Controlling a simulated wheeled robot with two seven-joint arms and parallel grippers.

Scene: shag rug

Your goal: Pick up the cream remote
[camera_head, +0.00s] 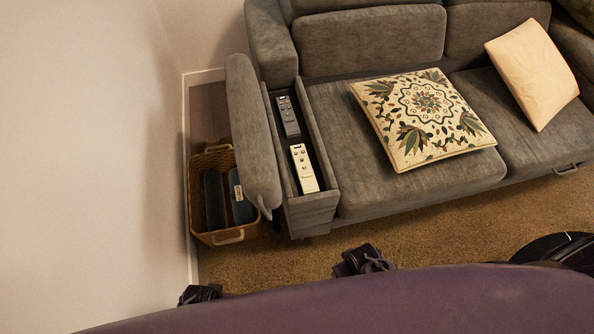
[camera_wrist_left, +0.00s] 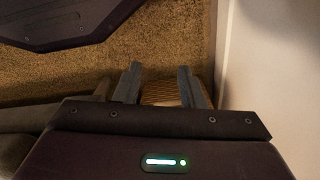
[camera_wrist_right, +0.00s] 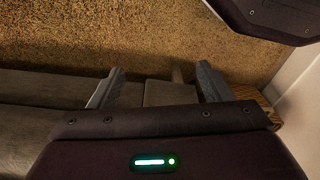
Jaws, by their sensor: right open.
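The cream remote (camera_head: 304,168) lies buttons up in the open armrest compartment (camera_head: 313,201) of the grey sofa, toward its front end. A dark grey remote (camera_head: 288,117) lies behind it in the same compartment. In the right wrist view my right gripper (camera_wrist_right: 160,80) is open and empty. Neither gripper touches the remote, and neither wrist view shows it.
The raised armrest lid (camera_head: 252,135) stands left of the compartment. A wicker basket (camera_head: 230,237) holding dark items sits on the floor between lid and wall (camera_head: 90,150). A patterned cushion (camera_head: 423,112) and cream pillow (camera_head: 532,72) rest on the sofa. The rug (camera_head: 440,225) in front is clear.

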